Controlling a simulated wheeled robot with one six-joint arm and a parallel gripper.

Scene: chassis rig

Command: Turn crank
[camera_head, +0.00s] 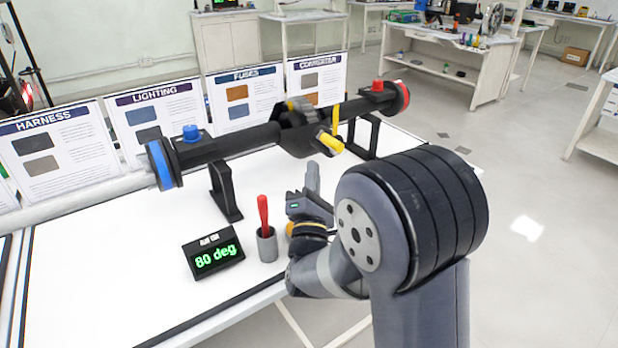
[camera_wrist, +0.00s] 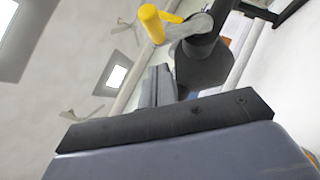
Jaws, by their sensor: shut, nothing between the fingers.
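The crank is on the middle of a black axle rig (camera_head: 235,146), with a yellow handle (camera_head: 330,143) sticking out toward me. In the wrist view the yellow handle (camera_wrist: 152,24) is at the top, on a grey arm (camera_wrist: 196,27) beside the dark hub. My gripper (camera_head: 312,178) is shut and empty. It is below and a little left of the handle in the head view, apart from it. In the wrist view my gripper (camera_wrist: 160,85) points up toward the hub region.
A grey cup (camera_head: 267,245) with a red-handled tool (camera_head: 263,212) stands on the white table (camera_head: 150,290) left of my gripper. Black stands (camera_head: 224,190) hold the axle up. Label boards, HARNESS to CONVERTER, line the back. The table's front left is clear.

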